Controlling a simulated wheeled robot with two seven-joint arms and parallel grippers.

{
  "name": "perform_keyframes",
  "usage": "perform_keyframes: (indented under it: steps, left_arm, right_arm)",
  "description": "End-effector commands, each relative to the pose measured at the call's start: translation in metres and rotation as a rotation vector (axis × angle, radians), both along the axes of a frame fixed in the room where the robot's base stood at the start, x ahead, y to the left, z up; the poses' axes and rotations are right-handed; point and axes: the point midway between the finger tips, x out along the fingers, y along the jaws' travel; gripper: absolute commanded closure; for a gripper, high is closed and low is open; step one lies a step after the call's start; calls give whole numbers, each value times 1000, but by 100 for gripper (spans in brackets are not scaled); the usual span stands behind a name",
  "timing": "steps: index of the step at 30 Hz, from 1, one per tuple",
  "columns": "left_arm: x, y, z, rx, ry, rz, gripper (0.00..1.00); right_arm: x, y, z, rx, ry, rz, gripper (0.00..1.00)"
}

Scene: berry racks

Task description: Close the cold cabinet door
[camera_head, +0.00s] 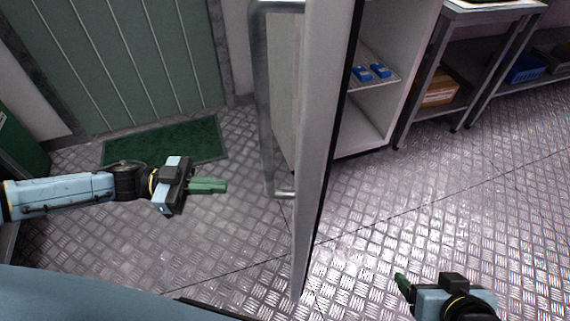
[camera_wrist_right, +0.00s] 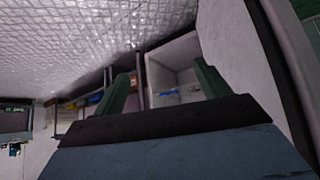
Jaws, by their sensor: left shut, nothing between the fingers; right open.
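The cold cabinet door (camera_head: 318,130) stands wide open, seen nearly edge-on in the head view, with a long grey handle (camera_head: 266,110) on its left side. The white cabinet (camera_head: 362,136) is open to the right of the door, with blue packs (camera_head: 371,72) on a shelf. My left gripper (camera_head: 226,186) is shut and empty, left of the door and apart from it. My right gripper (camera_head: 402,284) is at the lower right, right of the door; its fingers show spread and empty in the right wrist view (camera_wrist_right: 160,90). The door (camera_wrist_right: 250,60) also shows there at the right.
Steel tables (camera_head: 447,62) stand right of the cabinet, with a cardboard box (camera_head: 440,92) and a blue crate (camera_head: 525,68) on lower shelves. A green mat (camera_head: 168,143) lies before a green wall door (camera_head: 120,60). The metal floor (camera_head: 420,200) is clear.

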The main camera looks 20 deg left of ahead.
Motion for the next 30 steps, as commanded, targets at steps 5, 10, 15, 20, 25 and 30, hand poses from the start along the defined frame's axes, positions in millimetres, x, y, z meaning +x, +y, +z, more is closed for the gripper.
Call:
perform_keyframes:
  steps: [5,10,15,20,25,30]
  left_arm:
    - [2,-4,-1,10,12,-5,100]
    - [8,-32,-2,7,7,-7,100]
    - [15,-62,-1,7,7,-6,100]
    - [20,-88,-2,8,8,-6,100]
    - [24,-108,-2,8,9,-5,100]
    - [27,-121,-1,10,7,-4,100]
  right_arm:
    - [5,2,2,8,-32,3,25]
    - [25,11,16,41,-171,16,25]
    - [45,22,38,84,-338,31,25]
    - [58,31,60,125,-491,43,25]
    - [68,39,86,170,-650,55,25]
    - [72,44,107,204,-772,62,25]
